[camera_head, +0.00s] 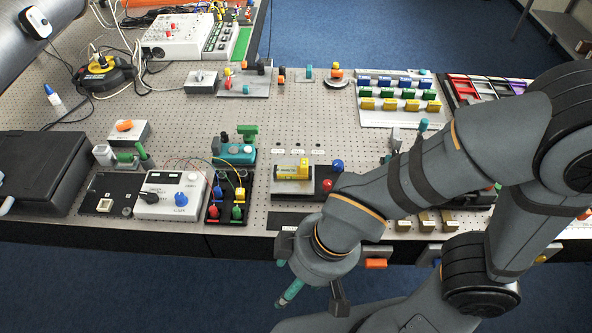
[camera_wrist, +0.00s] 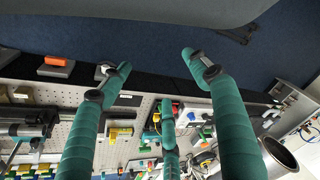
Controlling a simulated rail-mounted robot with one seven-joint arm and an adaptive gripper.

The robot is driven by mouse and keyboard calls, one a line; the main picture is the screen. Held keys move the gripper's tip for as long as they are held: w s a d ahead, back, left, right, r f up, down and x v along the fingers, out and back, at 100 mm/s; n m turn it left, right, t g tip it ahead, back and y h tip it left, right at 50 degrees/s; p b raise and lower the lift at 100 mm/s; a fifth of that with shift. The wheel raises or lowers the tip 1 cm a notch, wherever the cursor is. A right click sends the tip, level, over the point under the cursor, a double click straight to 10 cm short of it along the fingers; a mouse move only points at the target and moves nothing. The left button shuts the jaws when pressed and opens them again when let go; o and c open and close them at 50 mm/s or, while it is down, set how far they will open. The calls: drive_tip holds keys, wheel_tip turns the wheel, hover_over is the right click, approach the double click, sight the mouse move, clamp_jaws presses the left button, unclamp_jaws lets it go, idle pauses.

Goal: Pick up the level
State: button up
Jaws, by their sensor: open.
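The level (camera_head: 291,171) is a small yellow block lying on a light grey block on the pegboard table, in the middle of the head view. My gripper (camera_head: 312,300) is open and empty, in front of the table's near edge and apart from the level. Its teal fingers are spread wide in the wrist view (camera_wrist: 155,64). In the head view my wrist hides part of the gripper.
Red and blue knobs (camera_head: 332,175) stand just right of the level. A teal device (camera_head: 236,153) and a black board with coloured plugs (camera_head: 227,207) stand left of it. The air before the table is clear.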

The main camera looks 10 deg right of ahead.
drive_tip(key=shift+o, duration=0.9)
